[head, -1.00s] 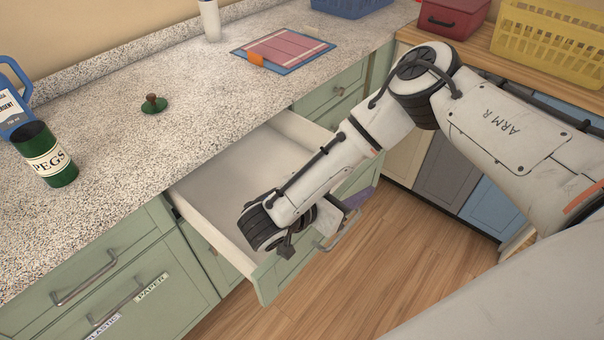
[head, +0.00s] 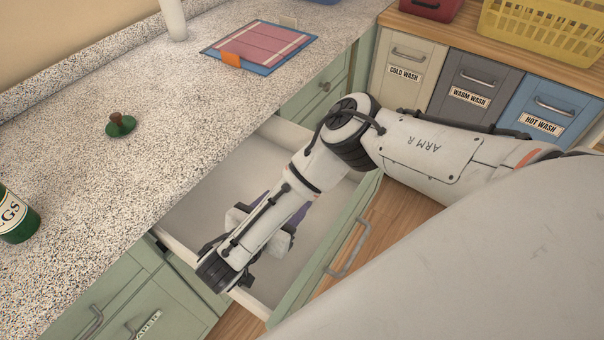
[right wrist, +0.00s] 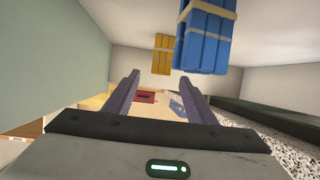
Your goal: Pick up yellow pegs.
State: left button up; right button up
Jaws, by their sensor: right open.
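The yellow pegs (right wrist: 162,54) show in the right wrist view as a small banded bundle inside the drawer, beyond my fingertips. A larger banded bundle of blue pegs (right wrist: 208,36) is closer, to the right. My right gripper (right wrist: 159,80) has its two purple fingers apart, with nothing held between them. In the head view my right gripper (head: 297,216) is in or over the open drawer (head: 190,212), largely hidden by my forearm. No pegs show in the head view. A green peg canister (head: 18,218) stands at the left edge, partly cut off. My left gripper is out of view.
A green lid with a brown knob (head: 121,124) lies on the speckled counter (head: 90,190). A folded red and blue board (head: 258,46) with an orange clip lies farther back. The drawer front (head: 335,240) stands out over the floor. A yellow basket (head: 545,30) is at the upper right.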

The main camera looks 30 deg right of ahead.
jog(key=shift+x, duration=0.8)
jog(key=b+x, duration=0.3)
jog(key=x, duration=0.1)
jog(key=shift+w+d, duration=0.2)
jog(key=shift+d, duration=0.1)
jog(key=shift+w+d+f+b, duration=0.15)
jog(key=shift+w+d+b, duration=0.15)
jog(key=shift+d, duration=0.1)
jog(key=c, duration=1.1)
